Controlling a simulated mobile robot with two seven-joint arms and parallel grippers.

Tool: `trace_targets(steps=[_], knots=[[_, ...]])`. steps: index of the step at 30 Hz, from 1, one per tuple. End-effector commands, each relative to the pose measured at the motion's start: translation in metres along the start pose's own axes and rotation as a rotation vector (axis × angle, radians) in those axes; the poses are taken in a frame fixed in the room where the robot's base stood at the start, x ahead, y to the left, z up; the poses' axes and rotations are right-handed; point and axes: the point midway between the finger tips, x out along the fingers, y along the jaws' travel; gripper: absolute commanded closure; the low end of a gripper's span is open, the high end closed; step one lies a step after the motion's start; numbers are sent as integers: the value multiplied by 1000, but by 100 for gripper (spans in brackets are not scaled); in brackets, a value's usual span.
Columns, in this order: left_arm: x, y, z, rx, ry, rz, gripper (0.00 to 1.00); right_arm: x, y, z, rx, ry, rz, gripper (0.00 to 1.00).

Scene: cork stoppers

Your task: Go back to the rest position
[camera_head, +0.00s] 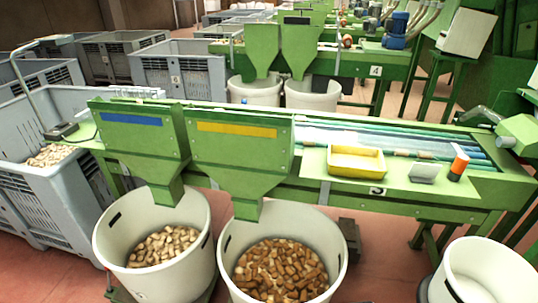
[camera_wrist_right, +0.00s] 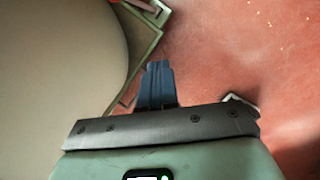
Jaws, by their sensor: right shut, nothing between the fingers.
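My right gripper (camera_wrist_right: 158,68) shows in the right wrist view, its two blue-grey fingers closed together with nothing between them. It points over the reddish floor (camera_wrist_right: 230,60), beside a large pale rounded surface (camera_wrist_right: 60,60), probably a bin wall, at the left. Neither gripper nor arm shows in the head view. My left gripper is in no view.
A green sorting machine (camera_head: 410,200) with two chutes stands ahead, carrying a yellow tray (camera_head: 356,176). Below are two white bins (camera_head: 110,240) (camera_head: 335,262) of corks. Another white bin (camera_head: 480,285) stands at bottom right. Grey crates (camera_head: 60,200) stand left. A green metal frame (camera_wrist_right: 148,45) borders the pale surface.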

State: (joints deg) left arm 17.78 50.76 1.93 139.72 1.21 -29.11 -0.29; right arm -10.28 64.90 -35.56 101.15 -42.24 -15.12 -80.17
Motion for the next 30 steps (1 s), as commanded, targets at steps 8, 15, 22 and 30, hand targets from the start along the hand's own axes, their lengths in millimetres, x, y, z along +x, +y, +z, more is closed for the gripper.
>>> trace_targets(steps=[8, 15, 22, 30], knots=[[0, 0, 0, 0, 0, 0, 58, -42, -71, -121, 1507, 216, -161, 100], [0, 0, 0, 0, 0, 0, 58, -104, -92, -181, 2452, 194, -399, 100], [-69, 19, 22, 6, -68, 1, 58, -181, -91, -189, 2498, 155, -502, 100], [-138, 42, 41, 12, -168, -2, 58, -256, -86, -192, 2457, 114, -620, 100]])
